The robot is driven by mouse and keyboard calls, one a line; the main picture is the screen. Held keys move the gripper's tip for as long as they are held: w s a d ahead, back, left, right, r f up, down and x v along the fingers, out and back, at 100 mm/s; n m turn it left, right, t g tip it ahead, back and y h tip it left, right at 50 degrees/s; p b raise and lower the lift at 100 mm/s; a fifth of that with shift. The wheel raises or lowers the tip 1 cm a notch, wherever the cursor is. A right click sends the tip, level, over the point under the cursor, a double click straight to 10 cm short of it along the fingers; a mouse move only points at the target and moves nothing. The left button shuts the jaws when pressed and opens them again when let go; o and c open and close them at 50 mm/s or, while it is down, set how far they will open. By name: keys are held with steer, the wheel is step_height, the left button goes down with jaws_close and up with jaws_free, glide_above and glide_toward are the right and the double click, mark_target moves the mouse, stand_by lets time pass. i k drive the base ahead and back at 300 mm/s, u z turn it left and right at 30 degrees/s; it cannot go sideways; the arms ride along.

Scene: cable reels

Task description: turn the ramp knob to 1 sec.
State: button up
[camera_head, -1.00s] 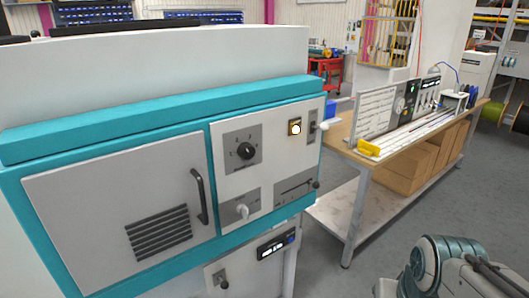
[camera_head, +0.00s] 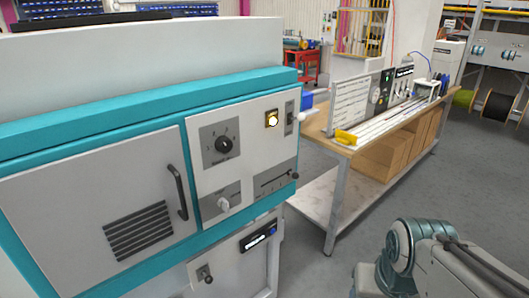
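A grey and teal machine cabinet fills the left of the view, with a control panel (camera_head: 252,185) on its right part. A black round knob (camera_head: 223,144) sits on a dark grey plate with a scale around it; its lettering is too small to read. Below it a light-coloured knob (camera_head: 223,203) sits on a lighter grey plate, its label also unreadable. I cannot tell which one is the ramp knob. My gripper is not in view; only part of my arm (camera_head: 415,255) shows at the lower right, apart from the panel.
A yellow-framed lit button (camera_head: 272,118), a switch (camera_head: 289,115) and a slider (camera_head: 276,182) share the panel. A door handle (camera_head: 178,192) sticks out left of it. A workbench (camera_head: 322,143) with boxes below stands behind right. Grey floor lies open between.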

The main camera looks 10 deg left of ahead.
mark_target(224, 144)
steer(key=z, duration=0.7)
steer(key=i, duration=0.1)
steer(key=u, duration=1.75)
